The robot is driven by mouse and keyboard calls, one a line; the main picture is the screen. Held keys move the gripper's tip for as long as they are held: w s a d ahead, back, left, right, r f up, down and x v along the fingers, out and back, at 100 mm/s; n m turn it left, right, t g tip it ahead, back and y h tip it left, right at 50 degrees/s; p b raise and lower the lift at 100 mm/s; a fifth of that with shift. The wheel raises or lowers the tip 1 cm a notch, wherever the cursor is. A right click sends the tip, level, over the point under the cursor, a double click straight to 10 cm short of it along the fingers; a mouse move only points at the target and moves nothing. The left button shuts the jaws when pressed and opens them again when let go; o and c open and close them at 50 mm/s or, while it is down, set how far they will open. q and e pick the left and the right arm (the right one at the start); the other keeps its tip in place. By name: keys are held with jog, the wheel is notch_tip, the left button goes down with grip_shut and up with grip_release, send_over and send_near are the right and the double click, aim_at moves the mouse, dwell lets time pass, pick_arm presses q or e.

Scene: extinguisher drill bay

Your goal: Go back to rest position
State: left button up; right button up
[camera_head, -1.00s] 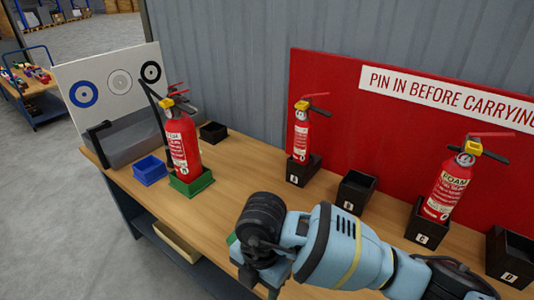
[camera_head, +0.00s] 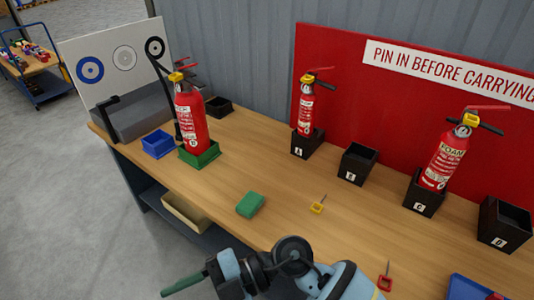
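My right arm comes in from the lower right, and its gripper (camera_head: 188,284) hangs at the bottom edge, in front of the table (camera_head: 290,190). A dark green piece sticks out to the left at its end; whether this is a finger or a held thing I cannot tell. My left gripper is out of view. A red extinguisher (camera_head: 191,118) stands in a green holder (camera_head: 200,158) on the left of the table. Another extinguisher (camera_head: 306,104) stands in black box A (camera_head: 307,145). A foam extinguisher (camera_head: 443,158) leans a little in black box C (camera_head: 425,194).
Black boxes B (camera_head: 357,164) and D (camera_head: 504,224) look empty. A green block (camera_head: 250,204), a yellow pin (camera_head: 317,208) and a red pin (camera_head: 385,281) lie on the table. A blue tray (camera_head: 470,288) is at lower right. A blue box (camera_head: 158,145) stands left. A target board (camera_head: 118,62) stands behind.

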jog(key=w+d+r+m+t+y, duration=0.2)
jog(key=w+d+m+t+y, duration=0.4)
jog(key=m+t, duration=0.7)
jog(key=w+d+f+m+t+h+p, duration=0.1)
jog(key=w+d+f+m+t+h, duration=0.2)
jog(key=d+f+m+t+h, duration=0.65)
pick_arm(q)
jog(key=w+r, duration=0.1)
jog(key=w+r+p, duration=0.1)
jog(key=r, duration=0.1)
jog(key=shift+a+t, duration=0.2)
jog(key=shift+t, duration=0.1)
pick_arm(e)
jog(key=s+d+f+m+g+h, duration=0.6)
jog(key=s+d+f+h, duration=0.3)
jog(key=s+d+f, duration=0.9)
jog(key=shift+s+f+g+h, duration=0.3)
jog(key=shift+s+g+h, duration=0.05)
jog(key=shift+s, duration=0.1)
jog(key=shift+a, duration=0.1)
